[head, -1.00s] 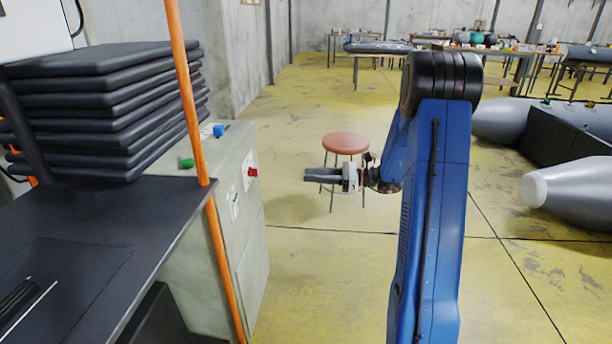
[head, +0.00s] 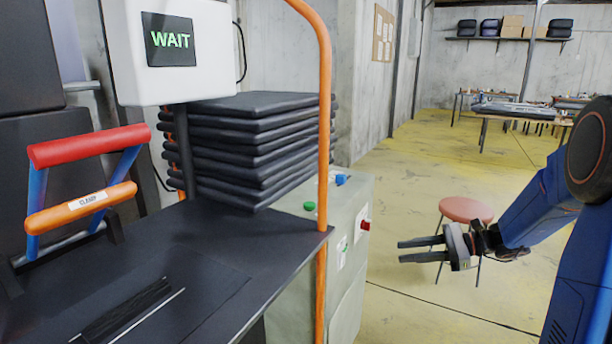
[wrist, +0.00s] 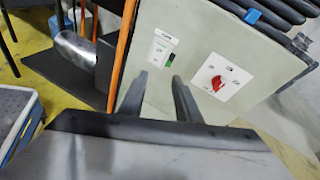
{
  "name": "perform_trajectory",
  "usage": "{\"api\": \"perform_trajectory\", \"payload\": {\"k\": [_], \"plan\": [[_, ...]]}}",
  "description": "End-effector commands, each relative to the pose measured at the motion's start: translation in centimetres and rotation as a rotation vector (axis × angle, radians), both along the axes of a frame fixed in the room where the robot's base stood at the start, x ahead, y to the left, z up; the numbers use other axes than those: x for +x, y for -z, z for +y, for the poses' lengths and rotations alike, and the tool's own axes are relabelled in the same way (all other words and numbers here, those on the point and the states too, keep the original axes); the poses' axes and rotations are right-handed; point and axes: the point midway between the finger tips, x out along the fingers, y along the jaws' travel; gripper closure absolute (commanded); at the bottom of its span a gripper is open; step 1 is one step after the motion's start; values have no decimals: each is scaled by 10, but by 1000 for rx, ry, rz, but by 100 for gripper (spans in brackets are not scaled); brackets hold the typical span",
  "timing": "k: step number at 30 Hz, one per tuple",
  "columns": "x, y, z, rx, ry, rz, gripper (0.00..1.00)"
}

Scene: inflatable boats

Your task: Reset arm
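My gripper (head: 400,250) is at the right in the head view, pointing left towards the grey-green control cabinet (head: 348,262). Its two dark fingers stand apart with nothing between them. In the wrist view my gripper (wrist: 165,82) is also open and empty, in front of the cabinet face, which carries a red rotary switch (wrist: 217,83) and a small panel with a green part (wrist: 160,56). My blue arm is bent at the right edge of the head view.
A dark worktable (head: 200,290) with a stack of black pads (head: 255,145) and a red-and-orange handled device (head: 90,185) stands left. A screen (head: 168,40) reads WAIT. An orange post (head: 323,130) rises beside the cabinet. A red stool (head: 466,209) stands behind my gripper.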

Motion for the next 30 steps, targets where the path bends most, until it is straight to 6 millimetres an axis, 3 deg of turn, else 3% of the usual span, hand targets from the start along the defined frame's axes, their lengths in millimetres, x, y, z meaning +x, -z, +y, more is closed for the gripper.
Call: {"api": "perform_trajectory", "payload": {"k": [6,13,22,30], "plan": [[-63,-9,42,-226,-172,-104,70],[-127,-9,65,-456,-349,-228,70],[-202,-5,70,-755,-575,-419,70],[-256,-3,55,-1021,-772,-608,70]]}}
